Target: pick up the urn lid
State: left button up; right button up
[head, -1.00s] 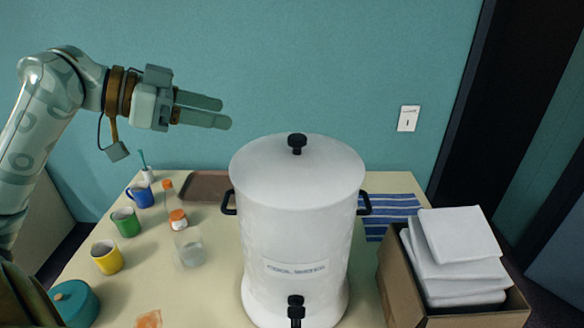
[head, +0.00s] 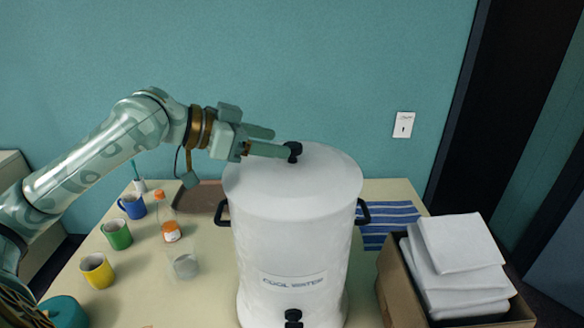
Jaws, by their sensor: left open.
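The white urn lid (head: 300,185) sits on top of the large white urn (head: 292,245), with a black knob (head: 293,151) at its middle. My left gripper (head: 276,141) is at the left of the knob, its fingers pointing right. The jaws are open. The near fingertip overlaps the knob's left edge in the head view; I cannot tell whether it touches. My right gripper is not in view.
On the table (head: 215,300) left of the urn stand mugs in blue, green and yellow (head: 97,270), a bottle (head: 170,228) and a glass (head: 185,264). A brown tray (head: 195,195) lies behind. A cardboard box (head: 400,290) with white packages stands at the right.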

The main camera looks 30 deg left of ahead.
aim_at(292, 145)
pick_arm(q)
jog(key=shift+w+d+f, duration=0.1)
jog(key=shift+w+d, duration=0.25)
jog(key=shift+w, duration=0.05)
jog(key=p+x, duration=0.1)
jog(key=x, duration=0.2)
jog(key=shift+w+d+f, duration=0.1)
jog(key=shift+w+f, duration=0.15)
jog(key=shift+w, duration=0.05)
jog(key=shift+w+d+f, duration=0.2)
jog(key=shift+w+d, duration=0.05)
jog(key=shift+c, duration=1)
jog(key=shift+a, duration=0.1)
jog(key=c, duration=1)
grip_shut()
jog(key=shift+r, duration=0.1)
